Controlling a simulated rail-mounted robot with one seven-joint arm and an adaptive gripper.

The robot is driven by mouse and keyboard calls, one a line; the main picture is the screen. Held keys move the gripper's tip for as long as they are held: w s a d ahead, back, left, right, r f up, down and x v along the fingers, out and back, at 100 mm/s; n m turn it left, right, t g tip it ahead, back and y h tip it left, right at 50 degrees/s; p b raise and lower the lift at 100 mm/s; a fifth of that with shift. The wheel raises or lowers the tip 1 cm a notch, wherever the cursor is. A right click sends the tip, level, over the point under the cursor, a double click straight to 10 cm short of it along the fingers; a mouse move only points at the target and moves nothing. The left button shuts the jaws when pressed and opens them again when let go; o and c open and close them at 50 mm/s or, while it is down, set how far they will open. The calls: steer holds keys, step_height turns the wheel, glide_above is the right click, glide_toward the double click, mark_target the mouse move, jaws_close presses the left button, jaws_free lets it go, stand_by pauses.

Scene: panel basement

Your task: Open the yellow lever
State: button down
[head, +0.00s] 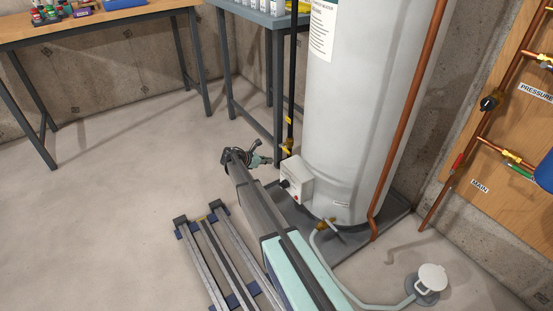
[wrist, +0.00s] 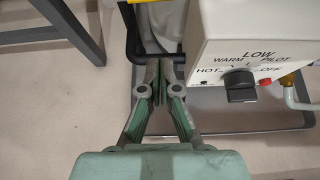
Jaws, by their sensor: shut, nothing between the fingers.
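A black pipe (head: 291,75) runs down beside the white water heater, with a yellow piece (head: 288,120) and a brass fitting (head: 287,147) near its lower end. Which part is the yellow lever is too small to tell. In the wrist view a yellow strip (wrist: 150,2) shows at the top edge, mostly cut off. My gripper (head: 265,160) is low, just left of the heater's control box. In the wrist view my gripper (wrist: 153,66) is shut and empty, its fingertips overlapping the black pipework in the picture; contact cannot be told.
The control box (head: 295,180) with a dark knob (wrist: 239,86) is close right of my gripper. The heater (head: 350,110) stands on a grey tray (head: 395,222). A blue-grey table (head: 262,18) stands behind, a wooden-topped table (head: 110,20) at left. Floor at left is mostly clear.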

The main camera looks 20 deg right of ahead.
steer(key=b+x, duration=0.3)
steer(key=x, duration=0.7)
steer(key=shift+f, duration=0.15)
step_height(320, 180, up, 3)
steer(key=shift+d+r+b, duration=0.1)
steer(key=shift+b, duration=0.45)
steer(key=shift+d+r, duration=0.1)
steer(key=shift+r, duration=0.55)
steer(key=shift+r, duration=0.15)
steer(key=shift+p, duration=0.75)
